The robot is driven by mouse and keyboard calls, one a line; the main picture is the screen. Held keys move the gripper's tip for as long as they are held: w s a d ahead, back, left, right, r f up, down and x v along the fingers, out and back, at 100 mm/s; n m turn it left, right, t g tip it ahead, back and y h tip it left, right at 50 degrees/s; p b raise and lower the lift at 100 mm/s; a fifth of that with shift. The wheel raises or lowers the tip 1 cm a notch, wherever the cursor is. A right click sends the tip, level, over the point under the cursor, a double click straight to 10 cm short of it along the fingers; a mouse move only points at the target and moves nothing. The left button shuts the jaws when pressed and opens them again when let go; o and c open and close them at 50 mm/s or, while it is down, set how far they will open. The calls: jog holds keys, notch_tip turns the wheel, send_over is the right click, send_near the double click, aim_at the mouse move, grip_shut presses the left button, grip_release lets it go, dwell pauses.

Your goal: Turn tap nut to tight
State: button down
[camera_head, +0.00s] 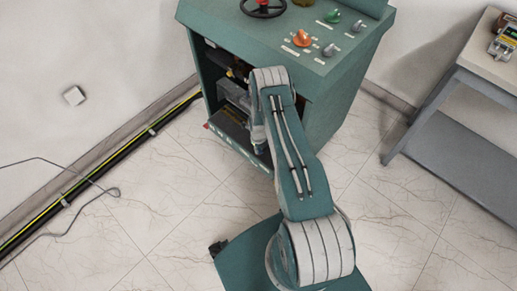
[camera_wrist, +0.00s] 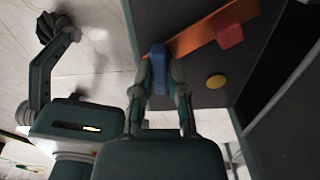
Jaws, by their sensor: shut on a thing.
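In the wrist view my gripper (camera_wrist: 159,80) has its two fingers closed on a narrow blue piece (camera_wrist: 158,58), which stands up between the fingertips. I cannot tell for certain whether this piece is the tap nut or a part on it. An orange bar (camera_wrist: 197,33) runs diagonally just beyond the blue piece, with a red block (camera_wrist: 229,35) at its right. In the head view my arm reaches down to the open front of a teal cabinet (camera_head: 345,85). The gripper and the blue piece are hidden there behind my arm.
A yellow round spot (camera_wrist: 215,81) sits on the dark panel right of my gripper. The cabinet top carries an orange knob (camera_head: 302,38), a green knob (camera_head: 332,16) and a black handwheel (camera_head: 263,8). A table (camera_head: 480,75) stands at right. A cable (camera_head: 95,185) lies at left.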

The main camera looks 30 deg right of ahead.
jog(key=shift+w, duration=0.2)
jog(key=c, duration=0.7)
grip_release()
jog(key=shift+o, duration=0.2)
jog(key=shift+s, duration=0.1)
jog(key=shift+r, duration=0.15)
notch_tip(320, 180, up, 12)
